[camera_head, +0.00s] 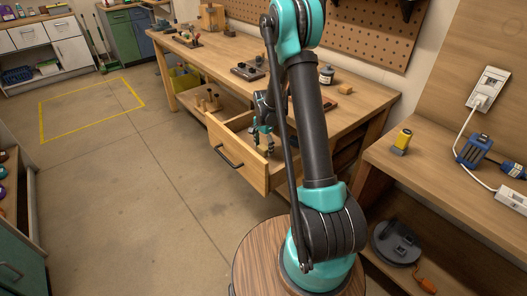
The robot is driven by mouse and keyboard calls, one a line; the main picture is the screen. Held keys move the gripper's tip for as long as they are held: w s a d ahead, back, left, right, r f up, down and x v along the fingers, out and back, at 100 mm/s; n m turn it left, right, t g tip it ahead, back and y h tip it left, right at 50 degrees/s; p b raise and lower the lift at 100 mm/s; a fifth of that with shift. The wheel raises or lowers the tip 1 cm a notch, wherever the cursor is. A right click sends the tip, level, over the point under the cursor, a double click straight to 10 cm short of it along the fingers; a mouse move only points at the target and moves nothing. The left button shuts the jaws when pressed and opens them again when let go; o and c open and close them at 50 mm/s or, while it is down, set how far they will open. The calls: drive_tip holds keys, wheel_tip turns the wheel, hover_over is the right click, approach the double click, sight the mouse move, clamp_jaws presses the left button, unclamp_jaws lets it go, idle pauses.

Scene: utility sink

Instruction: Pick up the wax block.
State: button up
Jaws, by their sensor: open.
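My gripper (262,142) points down at the open drawer (236,159) under the workbench, well to the left of and lower than that block. Its teal fingers are open. I see nothing between them, and my arm hides part of the drawer's inside.
The workbench (350,108) also carries a dark tray (247,71) and the dark bottle (326,75). A side bench at right holds a yellow tool (402,140) and a blue tool (474,150) by a white cable. The floor (130,170) at left is clear.

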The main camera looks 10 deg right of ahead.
sight(264, 147)
drive_tip(key=shift+f, duration=0.45)
drive_tip(key=c, duration=1.3)
drive_tip(key=shift+o, duration=0.2)
drive_tip(key=shift+r, duration=0.15)
wheel_tip(264, 147, up, 20)
drive_tip(key=o, duration=0.6)
drive_tip(key=c, duration=0.5)
